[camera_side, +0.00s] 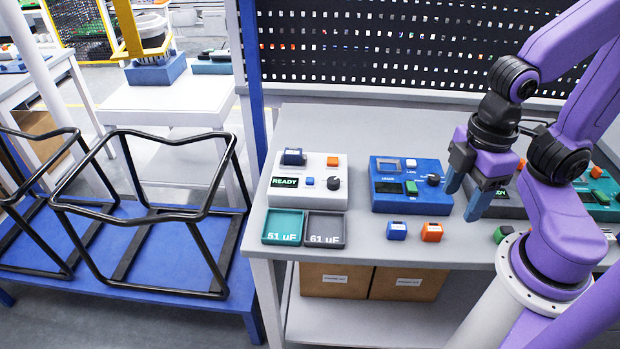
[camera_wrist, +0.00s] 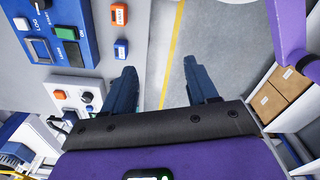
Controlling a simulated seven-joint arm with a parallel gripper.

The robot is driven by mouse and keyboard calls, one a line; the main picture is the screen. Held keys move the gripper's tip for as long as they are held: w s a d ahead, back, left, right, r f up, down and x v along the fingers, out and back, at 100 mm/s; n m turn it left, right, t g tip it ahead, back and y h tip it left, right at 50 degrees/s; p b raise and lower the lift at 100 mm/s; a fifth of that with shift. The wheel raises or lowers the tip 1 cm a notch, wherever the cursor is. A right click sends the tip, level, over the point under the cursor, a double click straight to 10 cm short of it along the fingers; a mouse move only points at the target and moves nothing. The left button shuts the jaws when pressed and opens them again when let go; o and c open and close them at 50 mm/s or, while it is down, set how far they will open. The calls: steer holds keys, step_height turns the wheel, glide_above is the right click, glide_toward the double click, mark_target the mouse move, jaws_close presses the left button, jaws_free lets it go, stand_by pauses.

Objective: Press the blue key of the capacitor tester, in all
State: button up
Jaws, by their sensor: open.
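The capacitor tester (camera_side: 288,201) is a white box at the left end of the bench in the side view, with a display reading READY. Its small blue key (camera_side: 310,182) sits right of the display, between it and a dark knob (camera_side: 333,184). My gripper (camera_side: 464,194) is open and empty, well right of the tester and above the bench; both fingers show in the wrist view (camera_wrist: 160,66).
A blue device (camera_side: 399,202) with a green key stands right of the tester. Loose blue (camera_side: 396,230) and orange (camera_side: 431,232) blocks lie before it. A teal tray marked 51 uF (camera_side: 268,240) and a grey tray marked 61 uF (camera_side: 309,241) lie before the tester.

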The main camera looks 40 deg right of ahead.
jaws_close()
stand_by(1.5)
